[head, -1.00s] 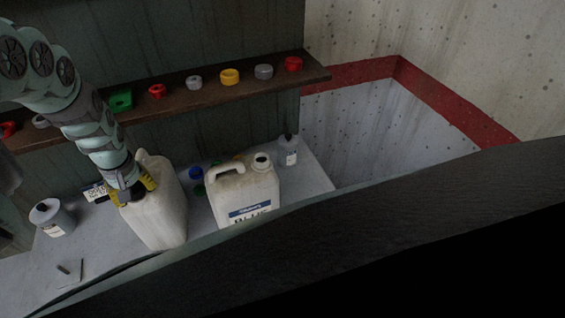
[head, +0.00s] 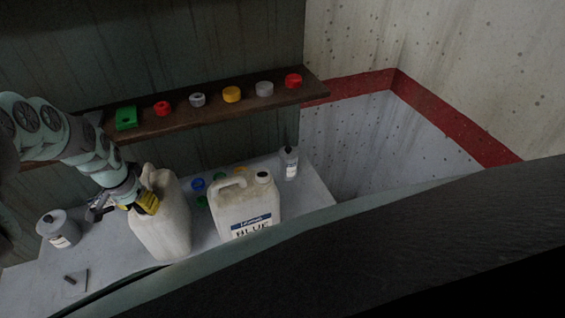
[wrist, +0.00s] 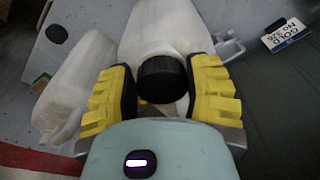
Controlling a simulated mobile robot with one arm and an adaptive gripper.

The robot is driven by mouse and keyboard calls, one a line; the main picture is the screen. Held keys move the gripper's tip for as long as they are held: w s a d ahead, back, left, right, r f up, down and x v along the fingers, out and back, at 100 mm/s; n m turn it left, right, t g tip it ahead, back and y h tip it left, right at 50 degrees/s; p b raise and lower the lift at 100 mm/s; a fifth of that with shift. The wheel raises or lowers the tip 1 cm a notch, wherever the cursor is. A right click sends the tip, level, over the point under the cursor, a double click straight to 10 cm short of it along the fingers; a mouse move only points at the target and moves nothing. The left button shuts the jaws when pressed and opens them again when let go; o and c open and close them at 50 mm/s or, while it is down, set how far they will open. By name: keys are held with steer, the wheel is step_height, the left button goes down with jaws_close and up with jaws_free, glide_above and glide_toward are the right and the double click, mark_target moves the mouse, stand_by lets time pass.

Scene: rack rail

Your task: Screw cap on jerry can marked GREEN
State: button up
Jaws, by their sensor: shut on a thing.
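My gripper (head: 146,203) is at the top of a tall white jerry can (head: 163,225) at the left of the bench. In the wrist view, my gripper's yellow-padded fingers (wrist: 162,84) are shut on a round black cap (wrist: 162,78), which lies over the top of that jerry can (wrist: 155,28). Whether the cap is seated on the neck is hidden. No label shows on this can. A second white jerry can (head: 247,205), labelled BLUE, stands to its right; it also shows at left in the wrist view (wrist: 75,85).
Small blue and green caps lie behind the cans. A labelled bottle (head: 289,162) stands at the right and a grey container (head: 57,228) at the left. A GOLD tag (wrist: 288,28) shows in the wrist view.

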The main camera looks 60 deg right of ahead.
steer(key=m+b, duration=0.1)
steer(key=m, duration=0.4)
steer(key=shift+f+g, duration=0.1)
steer(key=shift+g, duration=0.2)
steer(key=shift+m+b, duration=0.3)
steer(key=shift+m, duration=0.9)
steer(key=shift+m+g+b, duration=0.3)
steer(key=shift+m+b, duration=0.2)
steer(key=shift+m, duration=0.3)
steer(key=o, duration=1.3)
steer(key=shift+r, duration=0.2)
steer(key=shift+c, duration=0.3)
